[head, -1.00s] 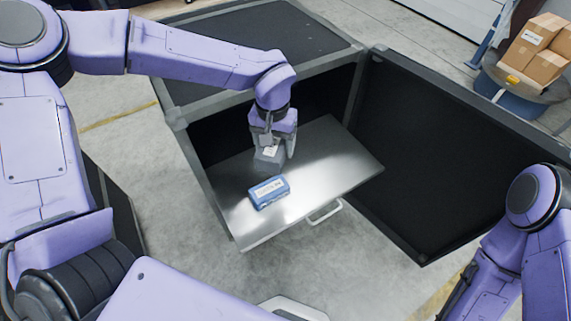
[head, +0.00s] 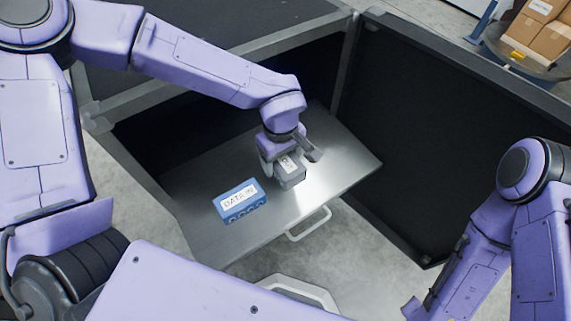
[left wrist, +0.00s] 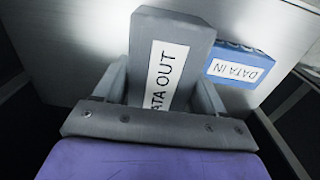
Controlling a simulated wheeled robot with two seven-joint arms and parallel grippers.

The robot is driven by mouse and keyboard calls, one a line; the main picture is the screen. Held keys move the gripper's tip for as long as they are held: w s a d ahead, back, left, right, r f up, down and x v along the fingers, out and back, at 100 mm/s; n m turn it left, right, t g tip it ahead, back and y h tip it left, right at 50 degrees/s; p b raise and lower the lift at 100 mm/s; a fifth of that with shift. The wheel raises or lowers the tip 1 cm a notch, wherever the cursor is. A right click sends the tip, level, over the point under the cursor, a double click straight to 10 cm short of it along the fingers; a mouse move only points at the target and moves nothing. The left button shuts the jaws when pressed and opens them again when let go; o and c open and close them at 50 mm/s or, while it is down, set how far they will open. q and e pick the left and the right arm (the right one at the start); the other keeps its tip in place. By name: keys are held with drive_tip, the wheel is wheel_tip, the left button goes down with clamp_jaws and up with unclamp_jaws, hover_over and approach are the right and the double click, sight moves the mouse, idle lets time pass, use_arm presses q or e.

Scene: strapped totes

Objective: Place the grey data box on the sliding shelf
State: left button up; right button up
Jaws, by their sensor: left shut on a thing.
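The grey data box (head: 292,174) has a white label, which reads as DATA OUT in the left wrist view (left wrist: 166,72). My left gripper (head: 288,163) is shut on it, with one finger on each side in the left wrist view (left wrist: 162,85). The sliding shelf (head: 345,165) is a shiny metal plate with a front handle, pulled out of the dark cabinet. The grey box is low over the shelf; I cannot tell whether it touches. My right gripper is not visible; only part of the right arm shows.
A blue box (head: 241,203) labelled DATA IN stands on the shelf, left of the grey box and apart from it. The open cabinet door (head: 440,130) walls off the right side. Cardboard boxes (head: 540,32) are far back. The shelf's right part is bare.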

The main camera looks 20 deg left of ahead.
sight(285, 158)
use_arm(q)
drive_tip(key=w+f, duration=0.1)
drive_tip(key=f, duration=0.1)
drive_tip(key=w+f, duration=0.2)
drive_tip(key=shift+w+a+f, duration=0.2)
drive_tip(key=shift+f, duration=0.05)
drive_tip(key=f, duration=0.2)
drive_tip(key=f+b, duration=0.1)
drive_tip(key=shift+w+f, duration=0.25)
drive_tip(key=shift+s+f, duration=0.1)
drive_tip(key=o, duration=1.5)
wheel_tip(285, 158, up, 12)
drive_tip(key=shift+r+p, duration=0.15)
drive_tip(key=shift+p, duration=0.85)
